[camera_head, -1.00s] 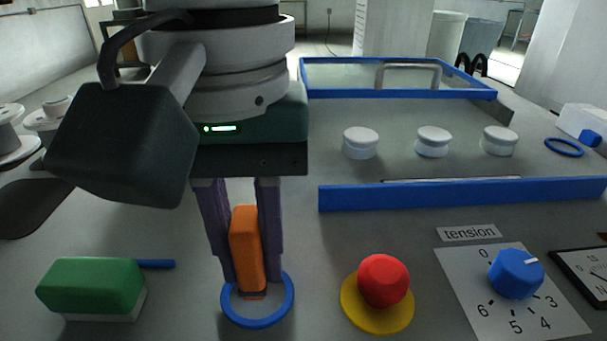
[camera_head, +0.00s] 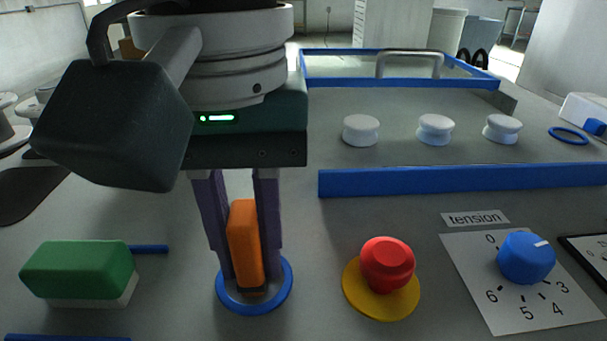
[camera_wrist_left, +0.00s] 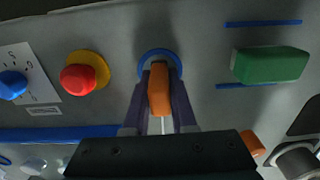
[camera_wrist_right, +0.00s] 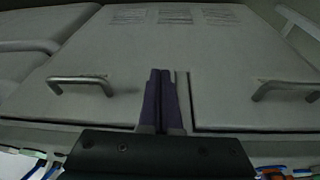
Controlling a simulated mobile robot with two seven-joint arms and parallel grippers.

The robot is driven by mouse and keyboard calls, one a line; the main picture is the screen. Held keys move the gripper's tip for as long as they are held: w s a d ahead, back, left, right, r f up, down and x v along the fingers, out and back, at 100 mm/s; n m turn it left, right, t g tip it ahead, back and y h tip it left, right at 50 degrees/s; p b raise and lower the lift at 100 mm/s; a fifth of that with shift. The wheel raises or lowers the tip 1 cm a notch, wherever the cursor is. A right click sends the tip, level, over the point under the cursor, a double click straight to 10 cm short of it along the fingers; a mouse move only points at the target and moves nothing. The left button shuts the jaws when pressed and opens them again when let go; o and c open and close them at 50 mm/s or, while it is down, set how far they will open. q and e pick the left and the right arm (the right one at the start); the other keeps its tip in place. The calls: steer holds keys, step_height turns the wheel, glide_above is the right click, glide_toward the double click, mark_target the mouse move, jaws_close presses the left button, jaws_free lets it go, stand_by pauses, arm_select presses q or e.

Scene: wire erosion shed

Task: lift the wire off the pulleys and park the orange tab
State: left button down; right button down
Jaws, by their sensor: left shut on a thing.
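The orange tab (camera_head: 245,245) stands upright between the fingers of my left gripper (camera_head: 245,270). The fingers are shut on it. Its lower end is within the outline of a blue ring (camera_head: 222,299) on the grey panel; I cannot tell if it touches the surface. The tab (camera_wrist_left: 159,92) and ring (camera_wrist_left: 143,64) also show in the left wrist view. Three white pulleys (camera_head: 361,130), (camera_head: 435,129), (camera_head: 502,128) stand in a row behind a blue edge. I cannot make out the wire on them. My right gripper (camera_wrist_right: 161,75) is shut and empty before a grey cabinet.
A red button (camera_head: 387,262) on a yellow base and a blue tension knob (camera_head: 526,257) are right of the tab. A green block (camera_head: 78,268) is to the left. A raised blue edge (camera_head: 460,180) fronts the pulleys. Another blue ring (camera_head: 568,135) lies right of them.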

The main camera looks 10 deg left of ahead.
arm_select(q)
steer(key=c, duration=0.7)
jaws_free()
steer(key=shift+o, duration=0.2)
